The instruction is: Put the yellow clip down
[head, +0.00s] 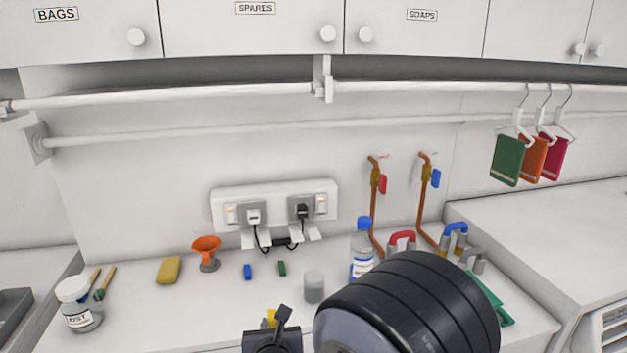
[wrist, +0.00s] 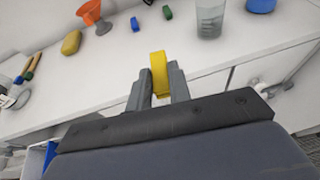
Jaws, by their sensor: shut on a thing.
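The yellow clip (wrist: 158,72) is held between the two fingers of my gripper (wrist: 160,88) in the wrist view. My gripper is shut on it, near the front edge of the white counter (wrist: 110,80). In the head view only a bit of the yellow clip (head: 271,318) shows beside my gripper (head: 276,324); my dark arm hides much of the lower right. Whether the clip touches the counter I cannot tell.
A blue clip (head: 247,272), a green clip (head: 282,268) and a grey cup (head: 314,287) stand behind. An orange funnel (head: 206,249), yellow sponge (head: 168,270), labelled jar (head: 80,304) and bottle (head: 362,250) also stand on the counter. Its front left-middle is clear.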

